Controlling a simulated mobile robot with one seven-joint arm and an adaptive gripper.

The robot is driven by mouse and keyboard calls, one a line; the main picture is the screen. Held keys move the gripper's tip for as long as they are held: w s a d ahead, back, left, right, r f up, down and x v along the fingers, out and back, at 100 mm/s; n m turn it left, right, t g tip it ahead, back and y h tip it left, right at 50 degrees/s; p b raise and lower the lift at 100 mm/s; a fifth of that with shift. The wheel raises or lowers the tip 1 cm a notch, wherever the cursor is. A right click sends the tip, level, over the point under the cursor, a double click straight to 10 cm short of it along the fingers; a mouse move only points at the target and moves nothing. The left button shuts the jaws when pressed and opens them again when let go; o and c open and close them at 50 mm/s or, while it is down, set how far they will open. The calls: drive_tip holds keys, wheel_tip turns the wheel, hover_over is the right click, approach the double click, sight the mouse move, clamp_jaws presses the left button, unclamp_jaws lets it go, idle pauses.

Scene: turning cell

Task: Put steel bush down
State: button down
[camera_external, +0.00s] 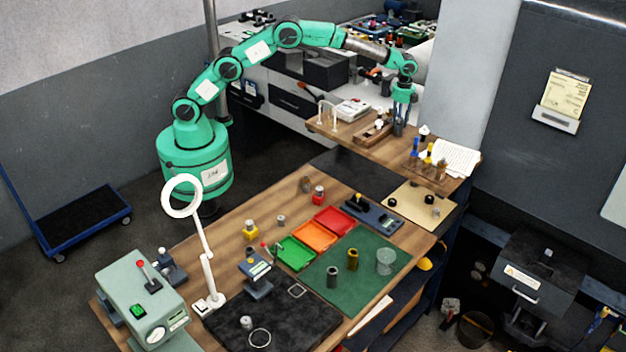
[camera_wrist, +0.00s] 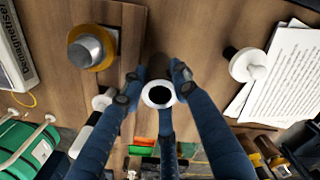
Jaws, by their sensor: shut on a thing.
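My gripper (camera_external: 401,112) hangs pointing down over the wooden back bench (camera_external: 338,127). In the wrist view, my gripper's blue fingers (camera_wrist: 153,88) are closed around the steel bush (camera_wrist: 158,96), which shows a pale ring end with a dark bore. In the external view, the bush (camera_external: 398,129) is a small grey cylinder below the fingers, beside a wooden rack (camera_external: 373,134). It looks upright. I cannot tell whether its lower end touches the bench.
In the wrist view, a brass-and-steel part (camera_wrist: 92,48) stands left of the bush and a white knobbed piece (camera_wrist: 246,65) right of it. Papers (camera_external: 455,160) and several upright tools (camera_external: 428,156) are on the bench's right part. A demagnetiser (camera_wrist: 14,55) is at far left.

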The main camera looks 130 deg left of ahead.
drive_tip(key=c, duration=1.3)
unclamp_jaws()
drive_tip(key=shift+f, duration=0.1)
drive_tip(key=shift+c, duration=0.2)
wheel_tip(320, 180, up, 12)
drive_tip(key=b, duration=0.1)
drive_tip(key=shift+d+r, duration=0.1)
drive_tip(key=shift+r, duration=0.1)
